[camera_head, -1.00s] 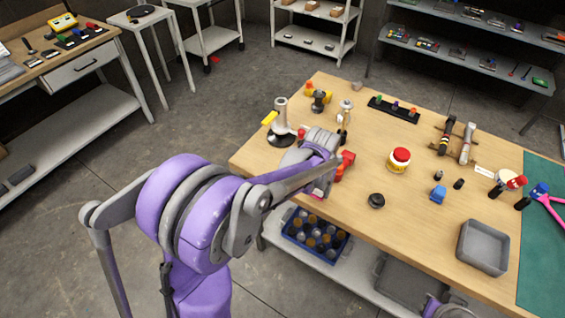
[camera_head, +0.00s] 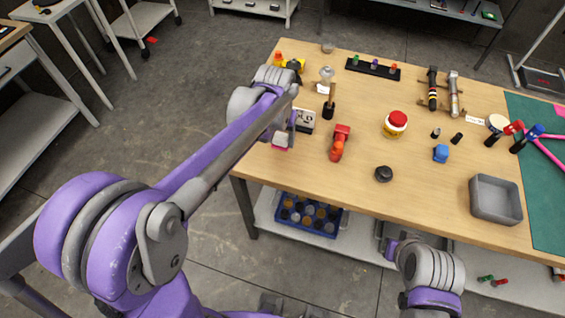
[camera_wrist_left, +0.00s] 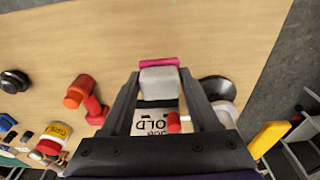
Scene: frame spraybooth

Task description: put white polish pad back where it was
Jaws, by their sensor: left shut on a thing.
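The white polish pad, a pale block with a pink edge (camera_wrist_left: 158,80), is between the fingers of my left gripper (camera_wrist_left: 158,90) in the left wrist view. The fingers are shut on it. In the head view the left gripper (camera_head: 283,138) is at the table's near left edge, with the pink edge showing below it. A white card with black print (camera_wrist_left: 150,121) lies beyond the pad in the wrist view; it also shows in the head view (camera_head: 304,120), right of the gripper. I cannot tell the pad's height above the table.
A red tool (camera_head: 340,143) stands right of the card. A round dark base (camera_wrist_left: 217,88) and yellow handle (camera_wrist_left: 268,138) are close to the gripper. A black puck (camera_head: 383,174), a red-capped jar (camera_head: 396,124) and a grey tray (camera_head: 496,199) are further right.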

